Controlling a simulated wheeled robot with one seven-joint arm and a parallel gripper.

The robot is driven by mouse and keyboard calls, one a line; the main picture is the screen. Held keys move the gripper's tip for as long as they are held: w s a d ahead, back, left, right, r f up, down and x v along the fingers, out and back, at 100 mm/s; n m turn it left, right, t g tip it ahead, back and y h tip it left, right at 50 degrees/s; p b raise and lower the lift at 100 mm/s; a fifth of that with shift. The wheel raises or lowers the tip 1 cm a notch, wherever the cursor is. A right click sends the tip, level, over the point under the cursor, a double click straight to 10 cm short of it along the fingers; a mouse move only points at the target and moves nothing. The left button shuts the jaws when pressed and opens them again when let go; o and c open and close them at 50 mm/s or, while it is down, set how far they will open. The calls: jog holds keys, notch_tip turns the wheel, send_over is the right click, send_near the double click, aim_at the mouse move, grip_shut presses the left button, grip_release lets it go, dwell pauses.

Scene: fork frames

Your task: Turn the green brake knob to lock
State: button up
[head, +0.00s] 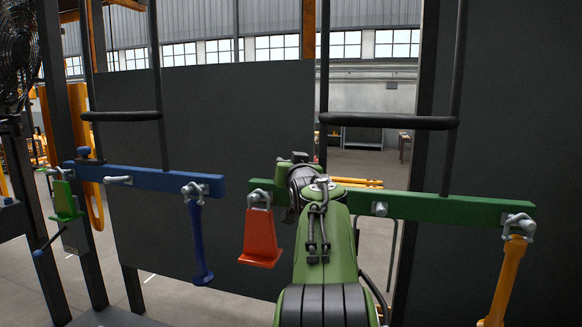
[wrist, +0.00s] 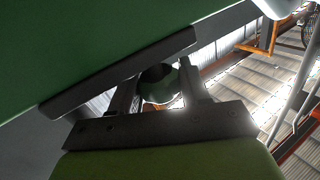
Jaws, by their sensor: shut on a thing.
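The green brake knob (wrist: 160,92) is a round dark green ball in the wrist view. It sits between the two fingers of my gripper (wrist: 157,80), which is shut on it. In the head view, my green arm reaches forward to the left part of the green bar (head: 430,207). My wrist covers the knob there, so its turn angle cannot be told. A large green surface (wrist: 80,40) fills the upper left of the wrist view, close to the fingers.
An orange-red tag (head: 261,240) hangs from the green bar just left of my arm, and a yellow handle (head: 505,280) at its right end. A blue bar (head: 145,179) with a blue knob (head: 84,153) and blue handle (head: 197,240) is at left. Dark rails rise above both bars.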

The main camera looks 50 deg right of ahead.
jog(key=o, duration=1)
jog(key=shift+d, duration=0.1)
jog(key=shift+o, duration=0.2)
jog(key=b+v, duration=0.5)
jog(key=v, duration=1)
jog(key=shift+s+a, duration=0.3)
